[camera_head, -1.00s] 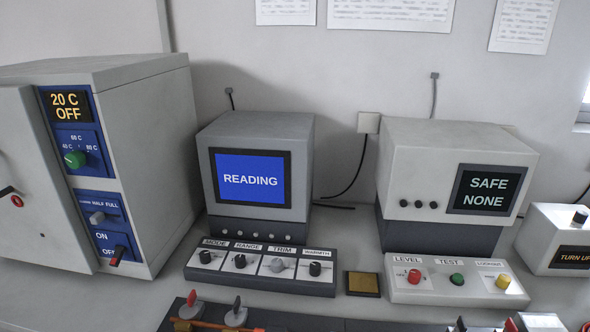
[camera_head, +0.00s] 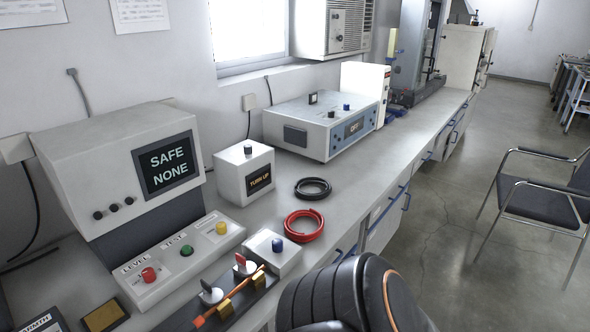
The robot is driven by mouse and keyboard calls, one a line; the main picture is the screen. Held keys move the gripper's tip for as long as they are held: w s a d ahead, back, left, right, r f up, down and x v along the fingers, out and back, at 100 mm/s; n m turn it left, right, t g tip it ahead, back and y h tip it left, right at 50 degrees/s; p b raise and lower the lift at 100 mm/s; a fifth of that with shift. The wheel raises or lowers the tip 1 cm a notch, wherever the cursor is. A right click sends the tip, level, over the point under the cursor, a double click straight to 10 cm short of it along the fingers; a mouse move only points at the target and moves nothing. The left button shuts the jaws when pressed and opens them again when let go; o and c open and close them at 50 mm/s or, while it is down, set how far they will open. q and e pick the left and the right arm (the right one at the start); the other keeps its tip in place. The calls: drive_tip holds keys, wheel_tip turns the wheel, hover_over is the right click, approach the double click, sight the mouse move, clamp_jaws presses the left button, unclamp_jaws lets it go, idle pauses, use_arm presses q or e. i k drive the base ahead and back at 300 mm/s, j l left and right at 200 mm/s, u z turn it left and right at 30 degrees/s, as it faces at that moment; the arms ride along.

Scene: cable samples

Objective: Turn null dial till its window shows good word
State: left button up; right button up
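The likely null dial is a small white box (camera_head: 232,184) on the bench with a black knob (camera_head: 248,149) on top. Its dark front window (camera_head: 259,180) reads "TURN UP" in orange letters. Neither gripper shows in the head view. A dark rounded part with an orange line at the bottom centre looks like my own arm, and its gripper is out of sight. Nothing is seen touching the knob.
A grey tester (camera_head: 90,150) reads "SAFE NONE", with a button panel (camera_head: 190,262) before it. Black (camera_head: 313,189) and red (camera_head: 304,226) cable coils lie right of the dial box. A blue-knobbed box (camera_head: 272,252) and a clamp fixture (camera_head: 232,300) stand nearer. A chair (camera_head: 545,205) stands on the floor.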

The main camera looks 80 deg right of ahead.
sight(247, 149)
drive_tip(key=z, duration=2.15)
